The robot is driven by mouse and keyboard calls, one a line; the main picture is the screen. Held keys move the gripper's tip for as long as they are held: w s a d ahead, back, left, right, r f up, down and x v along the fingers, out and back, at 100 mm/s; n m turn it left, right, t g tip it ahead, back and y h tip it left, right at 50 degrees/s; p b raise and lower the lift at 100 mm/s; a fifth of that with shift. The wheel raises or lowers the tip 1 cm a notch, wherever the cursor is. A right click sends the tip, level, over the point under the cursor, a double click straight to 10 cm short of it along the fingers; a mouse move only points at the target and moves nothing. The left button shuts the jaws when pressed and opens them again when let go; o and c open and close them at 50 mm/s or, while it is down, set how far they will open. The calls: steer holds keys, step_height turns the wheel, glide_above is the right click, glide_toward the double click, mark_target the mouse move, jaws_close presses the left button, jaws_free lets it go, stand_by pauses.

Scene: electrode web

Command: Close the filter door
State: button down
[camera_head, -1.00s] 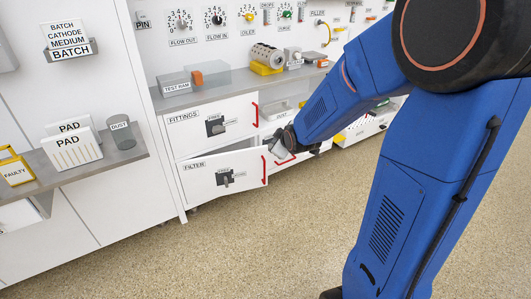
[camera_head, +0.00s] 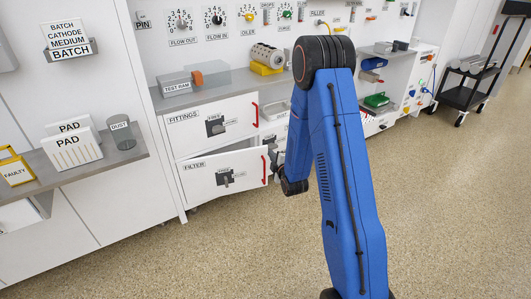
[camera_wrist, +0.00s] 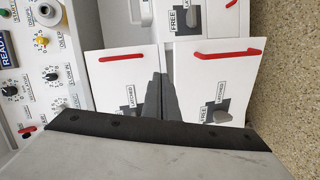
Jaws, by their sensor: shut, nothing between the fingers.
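The filter door (camera_head: 215,185) is a white panel low in the cabinet, with a red handle (camera_head: 264,169) at its right edge and a grey latch knob (camera_head: 224,177). It stands ajar, its right edge swung out past the cabinet front. In the wrist view, turned sideways, the filter door (camera_wrist: 205,75) is on the right with its red handle (camera_wrist: 222,54). My gripper (camera_head: 275,158) is beside the door's free edge, partly hidden by my arm. In the wrist view its dark fingers (camera_wrist: 160,85) are together and empty, in front of the doors. I cannot tell whether they touch the door.
The fittings door (camera_head: 215,122) above looks closed; it is on the left in the wrist view (camera_wrist: 125,75). A shelf (camera_head: 110,160) juts out at left. The speckled floor (camera_head: 220,250) in front is clear.

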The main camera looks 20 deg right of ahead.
mark_target(263, 147)
step_height(263, 147, down, 7)
steer(key=d+n+t, duration=0.1)
steer(key=n+t, duration=0.1)
steer(key=w, duration=1.3)
steer(key=shift+d+f, duration=0.15)
steer(key=shift+d, duration=0.1)
steer(key=w+n+y, duration=0.3)
steer(key=w+y, duration=0.1)
steer(key=w, duration=0.7)
steer(key=shift+s, duration=0.15)
